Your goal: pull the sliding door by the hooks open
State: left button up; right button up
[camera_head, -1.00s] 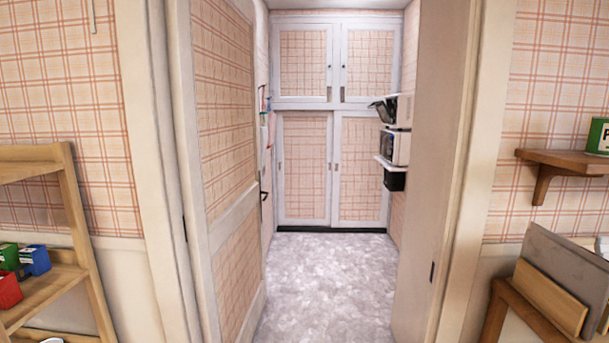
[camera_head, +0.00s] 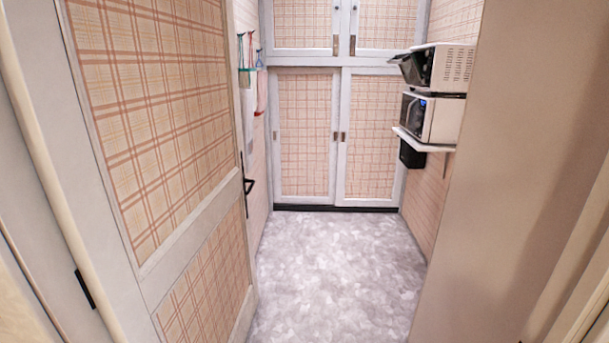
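At the far end of the narrow room stands a white-framed cupboard with plaid panels. Its lower part has two sliding doors side by side, a left one (camera_head: 306,135) and a right one (camera_head: 370,140), both appearing closed. Small recessed pulls sit near their meeting edges. On the left wall near the left sliding door, small coloured items (camera_head: 261,90) hang, apparently from hooks; the hooks are too small to make out. Neither of my grippers is in view.
An open hinged plaid door (camera_head: 190,230) with a black handle stands on the left. A beige door or panel (camera_head: 520,150) stands on the right. Microwave-like appliances (camera_head: 438,118) sit on right-wall shelves. The grey floor (camera_head: 335,270) between is clear.

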aim_at(303, 102)
jog(key=i, duration=3.75)
